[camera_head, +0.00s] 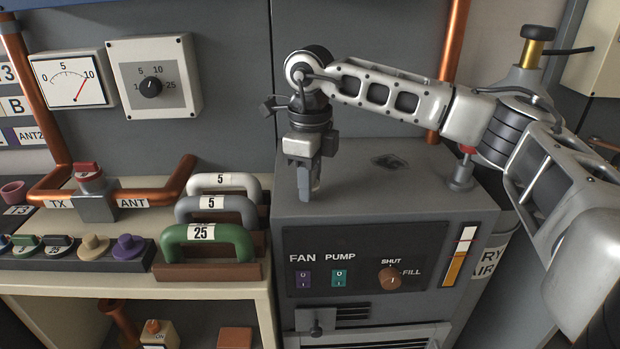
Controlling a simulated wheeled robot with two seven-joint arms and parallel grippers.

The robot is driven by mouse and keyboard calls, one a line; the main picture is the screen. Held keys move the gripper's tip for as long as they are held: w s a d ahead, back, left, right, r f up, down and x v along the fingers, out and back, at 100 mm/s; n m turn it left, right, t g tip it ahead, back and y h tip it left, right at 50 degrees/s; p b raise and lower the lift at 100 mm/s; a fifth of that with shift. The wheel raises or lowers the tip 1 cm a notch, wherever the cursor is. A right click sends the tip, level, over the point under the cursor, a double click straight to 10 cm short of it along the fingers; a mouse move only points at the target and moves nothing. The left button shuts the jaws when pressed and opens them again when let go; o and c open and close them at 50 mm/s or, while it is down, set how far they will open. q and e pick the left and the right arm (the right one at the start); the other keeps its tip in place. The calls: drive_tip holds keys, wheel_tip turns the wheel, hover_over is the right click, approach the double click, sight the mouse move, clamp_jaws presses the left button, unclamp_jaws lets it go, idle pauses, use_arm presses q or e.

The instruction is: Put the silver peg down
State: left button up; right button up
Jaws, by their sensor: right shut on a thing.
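My right gripper (308,185) points down over the left front part of the grey cabinet's top (375,195). It is shut on a small silver-grey piece, which I take to be the silver peg; the fingers hide most of it. I cannot tell whether its lower end touches the cabinet top. My left gripper is not in view.
Green (205,236), grey (214,208) and white (222,182) numbered handles stand left of the cabinet. A dark rack (75,262) holds several coloured knobs. A silver post (462,172) stands at the cabinet's right. The middle of the cabinet top is mostly clear.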

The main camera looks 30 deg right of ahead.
drive_tip(key=o, duration=1)
drive_tip(key=shift+f, duration=0.1)
drive_tip(key=shift+c, duration=0.2)
drive_tip(key=shift+r, duration=0.35)
wheel_tip(320, 180, up, 12)
drive_tip(key=shift+f, duration=0.15)
